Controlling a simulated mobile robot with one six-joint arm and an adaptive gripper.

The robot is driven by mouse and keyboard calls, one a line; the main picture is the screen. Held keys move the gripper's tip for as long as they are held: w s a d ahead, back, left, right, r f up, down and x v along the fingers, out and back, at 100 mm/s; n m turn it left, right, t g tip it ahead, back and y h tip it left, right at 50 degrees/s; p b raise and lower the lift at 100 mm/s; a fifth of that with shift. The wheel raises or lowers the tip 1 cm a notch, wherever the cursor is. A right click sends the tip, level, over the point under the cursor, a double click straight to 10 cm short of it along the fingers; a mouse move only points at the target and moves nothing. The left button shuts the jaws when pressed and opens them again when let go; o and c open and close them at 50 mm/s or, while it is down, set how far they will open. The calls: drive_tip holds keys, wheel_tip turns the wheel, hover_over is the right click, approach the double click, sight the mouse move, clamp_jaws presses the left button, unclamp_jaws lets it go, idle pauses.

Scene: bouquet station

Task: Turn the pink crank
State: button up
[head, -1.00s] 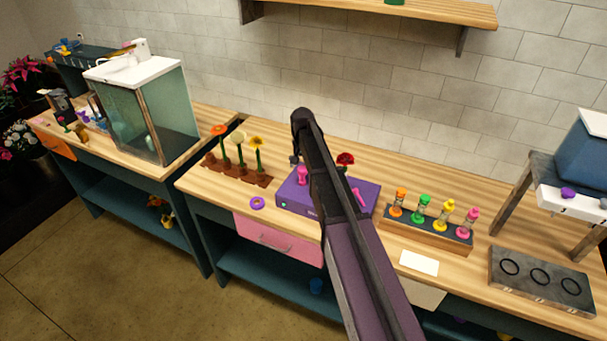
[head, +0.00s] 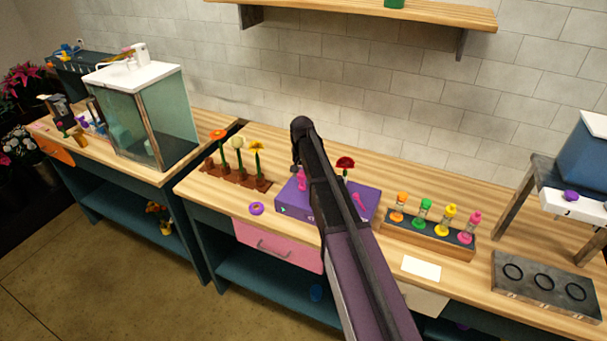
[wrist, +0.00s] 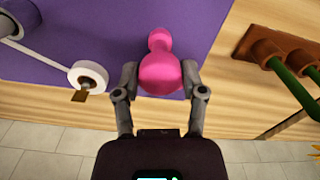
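A purple box (head: 326,210) stands on the wooden bench in the head view. A pink pawn-shaped knob (head: 301,181) is at its left end, and a pink lever-like handle (head: 359,200) shows at its right front. I cannot tell for sure which is the crank. My gripper (wrist: 160,79) has its two fingers apart, one on each side of the pink knob, which also shows in the wrist view (wrist: 160,72). I cannot tell whether they touch it. In the head view my arm hides the middle of the box and most of the gripper.
A white ribbon roll (wrist: 88,77) is beside the gripper in the wrist view. Potted flowers (head: 238,165) stand left of the box, with a purple ring (head: 256,208) in front. A wooden rack (head: 428,236) of colourful bottles is to the right.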

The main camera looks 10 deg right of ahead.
idle(0.3)
drive_tip(key=shift+s+m, duration=0.1)
drive_tip(key=shift+m, duration=2.1)
drive_tip(key=shift+d, duration=0.1)
drive_tip(key=o, duration=1.2)
drive_tip(key=shift+c, duration=0.2)
